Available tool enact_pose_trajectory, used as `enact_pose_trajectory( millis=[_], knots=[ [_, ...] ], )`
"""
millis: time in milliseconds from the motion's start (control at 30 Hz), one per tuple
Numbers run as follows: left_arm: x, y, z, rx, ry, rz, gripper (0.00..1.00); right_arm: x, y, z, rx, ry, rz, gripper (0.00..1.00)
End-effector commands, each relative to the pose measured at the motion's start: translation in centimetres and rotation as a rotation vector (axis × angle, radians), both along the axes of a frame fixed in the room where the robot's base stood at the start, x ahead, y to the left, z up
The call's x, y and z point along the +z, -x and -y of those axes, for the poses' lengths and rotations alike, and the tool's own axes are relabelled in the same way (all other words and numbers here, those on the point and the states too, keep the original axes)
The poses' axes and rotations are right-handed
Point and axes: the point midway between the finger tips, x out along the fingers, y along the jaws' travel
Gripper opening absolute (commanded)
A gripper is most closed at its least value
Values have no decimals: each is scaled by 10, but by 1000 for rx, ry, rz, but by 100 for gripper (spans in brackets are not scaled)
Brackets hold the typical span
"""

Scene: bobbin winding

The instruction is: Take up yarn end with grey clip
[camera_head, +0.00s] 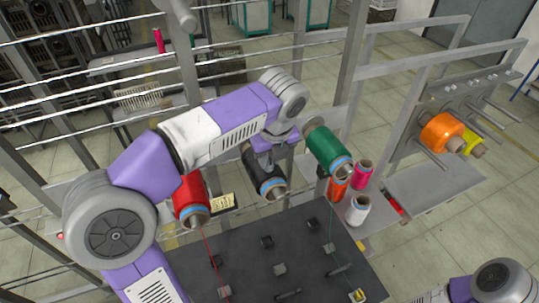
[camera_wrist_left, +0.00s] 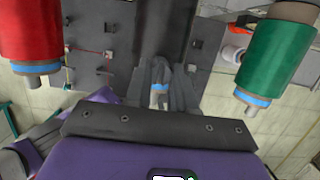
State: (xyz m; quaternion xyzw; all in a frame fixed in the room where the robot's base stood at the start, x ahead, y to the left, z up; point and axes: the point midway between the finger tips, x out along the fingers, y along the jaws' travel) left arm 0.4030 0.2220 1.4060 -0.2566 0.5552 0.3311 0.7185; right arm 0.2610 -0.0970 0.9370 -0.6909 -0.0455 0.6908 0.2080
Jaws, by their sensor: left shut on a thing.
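My left gripper (camera_head: 268,160) points down at the black bobbin (camera_head: 262,172), just in front of the purple and white arm. In the left wrist view its grey fingers (camera_wrist_left: 160,92) are together at the black bobbin's lower end, around a pale blue and whitish spot. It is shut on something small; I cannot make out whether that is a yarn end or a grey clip. A red yarn (camera_head: 208,245) runs from the red bobbin (camera_head: 190,195) to the dark board (camera_head: 310,225). A green yarn (camera_head: 331,225) runs from the green bobbin (camera_head: 325,145). My right gripper is not in view.
Several grey blocks (camera_head: 280,269) and a yellow piece (camera_head: 357,295) are on the board. White (camera_head: 357,210) and pink (camera_head: 363,173) spools stand right of it. Orange (camera_head: 440,133) and yellow bobbins sit on a rack at right. The red and green bobbins flank my left gripper.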

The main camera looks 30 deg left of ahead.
Motion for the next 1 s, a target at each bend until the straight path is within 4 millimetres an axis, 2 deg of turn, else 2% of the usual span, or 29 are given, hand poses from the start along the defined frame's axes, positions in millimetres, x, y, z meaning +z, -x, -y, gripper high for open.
enact_pose_trajectory(
  millis=[133,533,1000],
  knots=[
    [4,0,0,0,1,-2,0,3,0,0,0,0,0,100],
    [33,0,0,-1,1,-1,0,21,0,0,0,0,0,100],
    [59,0,0,-1,0,-2,0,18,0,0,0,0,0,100]
  ],
)
